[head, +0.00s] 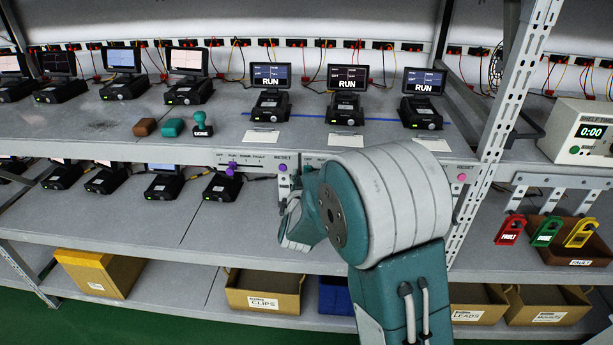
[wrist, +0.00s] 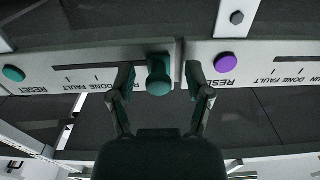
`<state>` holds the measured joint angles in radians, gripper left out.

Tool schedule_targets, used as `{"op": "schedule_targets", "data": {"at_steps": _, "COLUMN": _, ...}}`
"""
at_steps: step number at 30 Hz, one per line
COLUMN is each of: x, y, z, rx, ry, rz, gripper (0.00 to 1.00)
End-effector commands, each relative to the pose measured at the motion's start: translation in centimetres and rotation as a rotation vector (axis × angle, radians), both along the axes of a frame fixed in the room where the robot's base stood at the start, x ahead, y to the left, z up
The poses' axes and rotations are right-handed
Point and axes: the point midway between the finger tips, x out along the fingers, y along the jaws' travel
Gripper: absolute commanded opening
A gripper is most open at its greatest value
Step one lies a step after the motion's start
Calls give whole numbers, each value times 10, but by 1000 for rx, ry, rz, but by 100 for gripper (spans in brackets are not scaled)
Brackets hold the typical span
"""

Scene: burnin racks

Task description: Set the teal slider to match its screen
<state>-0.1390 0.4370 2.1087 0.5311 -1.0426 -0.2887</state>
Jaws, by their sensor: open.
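The teal slider (wrist: 159,75) shows as a knob on the white shelf-edge panel (wrist: 88,75) in the wrist view. It is at the panel's right end there, away from the DONE and FAULT labels; the label beside it is hidden. My gripper (wrist: 159,79) is open, with one finger on each side of the knob; I cannot tell whether either touches it. The teal reset button (wrist: 13,73) is at the panel's left end.
A purple reset button (wrist: 225,63) sits close right of the gripper in the wrist view. The purple slider (head: 230,170) and a pink reset button (head: 462,178) are on the same shelf edge. A DONE stamp (head: 202,124) stands on the shelf. Red, green and yellow tags (head: 546,231) hang right.

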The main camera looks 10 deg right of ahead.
Motion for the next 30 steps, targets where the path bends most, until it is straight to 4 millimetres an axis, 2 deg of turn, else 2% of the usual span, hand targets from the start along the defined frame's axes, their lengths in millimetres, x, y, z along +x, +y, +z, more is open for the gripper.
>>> {"op": "schedule_targets", "data": {"at_steps": 4, "x": 0, "y": 0, "z": 0, "rx": 0, "ry": 0, "rz": 0, "gripper": 65}}
{"op": "schedule_targets", "data": {"at_steps": 5, "x": 0, "y": 0, "z": 0, "rx": 0, "ry": 0, "rz": 0, "gripper": 61}}
{"op": "schedule_targets", "data": {"at_steps": 6, "x": 0, "y": 0, "z": 0, "rx": 0, "ry": 0, "rz": 0, "gripper": 43}}
{"op": "schedule_targets", "data": {"at_steps": 9, "x": 0, "y": 0, "z": 0, "rx": 0, "ry": 0, "rz": 0, "gripper": 0}}
{"op": "schedule_targets", "data": {"at_steps": 17, "x": 0, "y": -1, "z": 0, "rx": 0, "ry": 0, "rz": 0, "gripper": 0}}
{"op": "schedule_targets", "data": {"at_steps": 25, "x": -10, "y": -33, "z": 0, "rx": 1, "ry": 0, "rz": -4, "gripper": 0}}
{"op": "schedule_targets", "data": {"at_steps": 30, "x": -11, "y": -35, "z": 0, "rx": 1, "ry": 1, "rz": -1, "gripper": 0}}
